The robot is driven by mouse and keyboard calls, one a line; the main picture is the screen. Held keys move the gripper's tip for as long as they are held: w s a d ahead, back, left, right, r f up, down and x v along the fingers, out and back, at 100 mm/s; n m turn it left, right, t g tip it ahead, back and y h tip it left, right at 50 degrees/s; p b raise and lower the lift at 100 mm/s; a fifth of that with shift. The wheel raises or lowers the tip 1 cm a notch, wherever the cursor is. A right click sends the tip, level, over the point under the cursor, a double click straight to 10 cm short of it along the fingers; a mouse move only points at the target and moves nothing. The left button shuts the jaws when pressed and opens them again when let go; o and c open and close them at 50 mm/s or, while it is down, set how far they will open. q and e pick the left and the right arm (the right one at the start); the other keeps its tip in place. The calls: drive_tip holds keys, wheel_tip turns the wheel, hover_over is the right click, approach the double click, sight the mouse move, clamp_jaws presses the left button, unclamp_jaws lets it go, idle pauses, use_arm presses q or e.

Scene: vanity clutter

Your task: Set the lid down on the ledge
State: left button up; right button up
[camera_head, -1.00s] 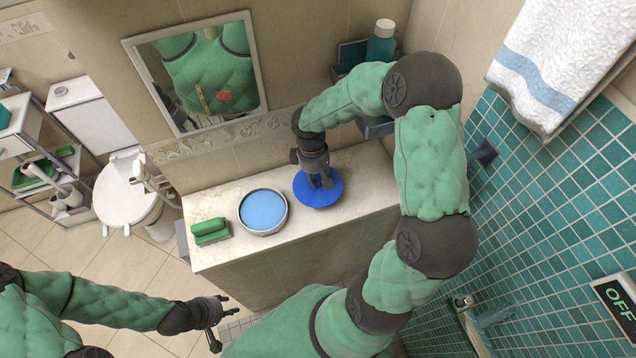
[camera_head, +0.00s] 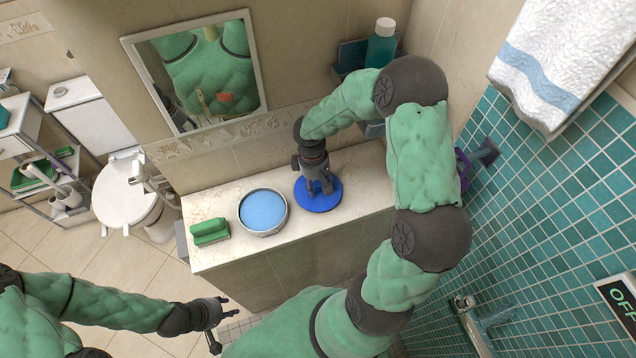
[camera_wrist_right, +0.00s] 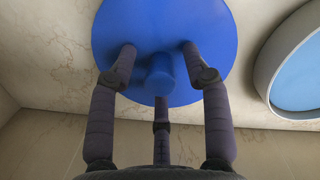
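The round blue lid (camera_head: 327,204) lies flat on the marble ledge (camera_head: 350,165), to the right of the round pot (camera_head: 284,225). In the right wrist view, the lid (camera_wrist_right: 210,30) fills the top middle, with its short blue knob (camera_wrist_right: 160,75) facing my gripper. My right gripper (camera_head: 319,188) is above the lid. In the wrist view, its fingers (camera_wrist_right: 158,68) are spread around the knob, with gaps at both sides. My left gripper (camera_head: 222,322) is open and empty, low in the head view, away from the ledge.
A green brush (camera_head: 210,231) sits at the ledge's left end. A mirror (camera_head: 200,75) hangs on the wall behind, and a teal bottle (camera_head: 381,43) stands in the back corner. The ledge right of the lid is bare.

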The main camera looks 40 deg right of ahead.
drive_tip(key=shift+r, duration=0.15)
wheel_tip(320, 180, up, 12)
drive_tip(key=w+p, duration=0.1)
drive_tip(key=shift+w+a+p, duration=0.15)
drive_tip(key=shift+a+p, duration=0.1)
drive_tip(key=shift+p, duration=0.1)
